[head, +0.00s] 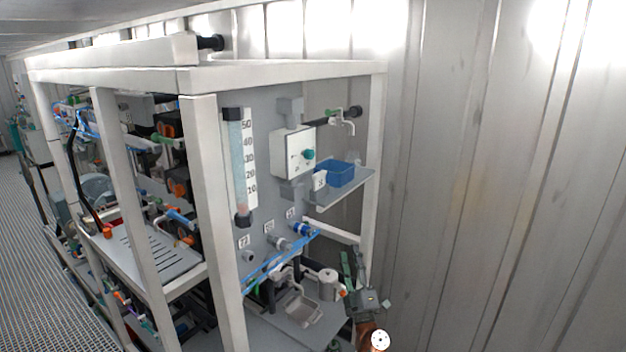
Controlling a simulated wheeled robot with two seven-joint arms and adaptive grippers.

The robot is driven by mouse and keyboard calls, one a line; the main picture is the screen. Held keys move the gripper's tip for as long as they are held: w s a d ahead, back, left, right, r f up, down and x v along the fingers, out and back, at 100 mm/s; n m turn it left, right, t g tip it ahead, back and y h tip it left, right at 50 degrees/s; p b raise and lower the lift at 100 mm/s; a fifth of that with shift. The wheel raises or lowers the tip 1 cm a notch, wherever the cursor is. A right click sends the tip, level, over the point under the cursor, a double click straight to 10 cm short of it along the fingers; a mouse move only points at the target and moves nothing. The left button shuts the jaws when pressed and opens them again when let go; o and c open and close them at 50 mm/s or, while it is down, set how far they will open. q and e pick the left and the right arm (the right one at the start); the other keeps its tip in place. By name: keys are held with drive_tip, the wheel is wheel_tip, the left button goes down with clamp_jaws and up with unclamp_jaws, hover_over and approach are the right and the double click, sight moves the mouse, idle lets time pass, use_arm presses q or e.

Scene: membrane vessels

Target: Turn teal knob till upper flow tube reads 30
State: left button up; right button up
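The teal knob (309,154) sits on the front of a white control box (292,153) on the grey panel. The flow tube (237,165) stands upright left of the box, with dark end caps and a white scale (250,158) marked 10 to 50. The tube looks pale blue, with a reddish patch near its bottom, below the 10 mark; I cannot make out an exact reading. My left gripper (354,258) is low, below and right of the knob and well apart from it. Its fingers point up with a gap between them, and it looks empty. My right gripper is not in view.
A blue bin (339,173) sits on a small shelf (345,190) right of and below the knob. White frame posts (213,220) flank the panel. Blue-handled valves (302,229) lie below.

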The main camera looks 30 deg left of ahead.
use_arm(q)
drive_tip(key=s+a+r+n+g+y+p, duration=0.1)
drive_tip(key=s+r+n+g+y, duration=0.1)
drive_tip(key=r+n, duration=0.35)
drive_tip(key=s+r+n+g+y+p, duration=0.1)
drive_tip(key=r+n+g, duration=0.15)
drive_tip(key=r, duration=0.55)
drive_tip(key=s+a+r+n+g+y+p, duration=0.1)
drive_tip(key=s+r+n+g+y, duration=0.15)
drive_tip(key=r, duration=0.45)
drive_tip(key=n+g+h+p, duration=0.3)
drive_tip(key=n, duration=0.3)
approach(312, 156)
drive_tip(key=a, duration=0.2)
drive_tip(key=shift+m, duration=0.25)
drive_tip(key=p+x, duration=0.1)
drive_tip(key=x, duration=0.1)
drive_tip(key=p+x, duration=0.1)
drive_tip(key=x, duration=0.1)
drive_tip(key=p+x, duration=0.1)
drive_tip(key=x, duration=0.1)
drive_tip(key=shift+w+a+r, duration=0.2)
drive_tip(key=shift+w+r, duration=0.2)
drive_tip(key=shift+w, duration=0.05)
drive_tip(key=shift+w+a, duration=0.2)
drive_tip(key=shift+a, duration=0.15)
drive_tip(key=shift+c, duration=0.8)
clamp_jaws()
